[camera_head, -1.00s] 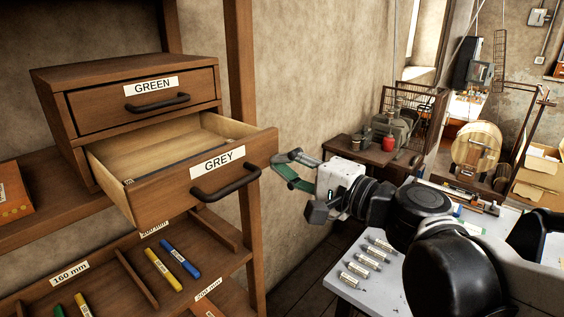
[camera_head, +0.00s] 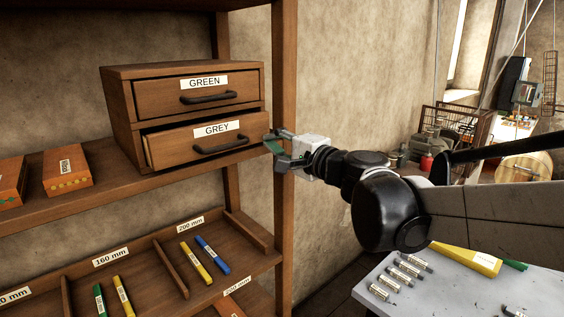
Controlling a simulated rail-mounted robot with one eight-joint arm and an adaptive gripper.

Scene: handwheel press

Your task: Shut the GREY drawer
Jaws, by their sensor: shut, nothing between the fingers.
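The GREY drawer (camera_head: 205,143) is the lower drawer of a small wooden cabinet (camera_head: 119,110) on a shelf. It stands slightly out, with a dark gap along its left side. Its dark handle (camera_head: 220,147) faces out. The GREEN drawer (camera_head: 199,92) above it looks shut. My gripper (camera_head: 272,144) is at the right end of the GREY drawer's front, its fingertips shut and empty. They overlap the drawer's right edge in view; I cannot tell for sure whether they touch it.
A wooden shelf post (camera_head: 285,220) stands right beside my gripper. Orange boxes (camera_head: 67,169) sit left on the shelf. A lower rack holds coloured markers (camera_head: 212,254). A grey table (camera_head: 440,295) with small cylinders is at lower right.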

